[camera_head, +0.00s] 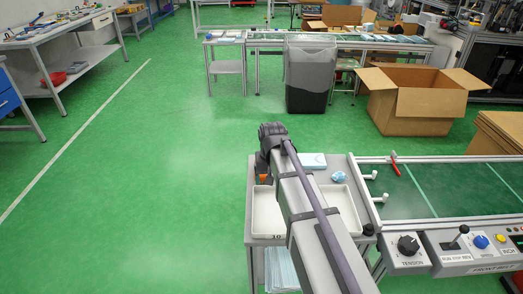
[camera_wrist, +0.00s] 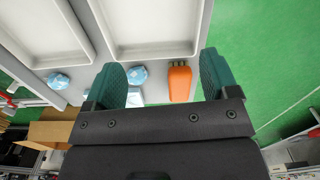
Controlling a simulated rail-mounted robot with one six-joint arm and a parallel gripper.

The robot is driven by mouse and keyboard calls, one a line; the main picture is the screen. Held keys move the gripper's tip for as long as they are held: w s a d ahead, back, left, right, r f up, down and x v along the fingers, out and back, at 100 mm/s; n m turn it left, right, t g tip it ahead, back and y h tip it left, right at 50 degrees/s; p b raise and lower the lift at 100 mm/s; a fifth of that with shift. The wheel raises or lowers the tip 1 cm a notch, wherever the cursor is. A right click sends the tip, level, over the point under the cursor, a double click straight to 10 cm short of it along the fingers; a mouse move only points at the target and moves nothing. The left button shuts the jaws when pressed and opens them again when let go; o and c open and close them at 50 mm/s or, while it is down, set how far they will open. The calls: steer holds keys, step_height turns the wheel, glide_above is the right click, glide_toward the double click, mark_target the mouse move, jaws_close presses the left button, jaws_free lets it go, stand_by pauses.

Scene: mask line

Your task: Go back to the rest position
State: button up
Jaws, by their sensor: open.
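My gripper (camera_wrist: 162,72) is open, its two teal fingers spread wide with nothing between their pads that I can see held. In the wrist view it is over the strip of the small side table beside two white trays. In the head view my arm reaches from the bottom edge over the side table (camera_head: 249,190), and the fingers are hidden by the wrist.
White trays (camera_head: 266,222) sit on the side table. Another crumpled blue item (camera_wrist: 58,81) lies nearby. A conveyor with a control panel (camera_head: 408,262) adjoins on the right. A grey bin (camera_head: 308,80) and an open cardboard box (camera_head: 415,105) stand behind. Green floor (camera_head: 150,170) is clear at left.

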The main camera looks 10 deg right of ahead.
steer(key=s+n, duration=0.1)
steer(key=s, duration=1.6)
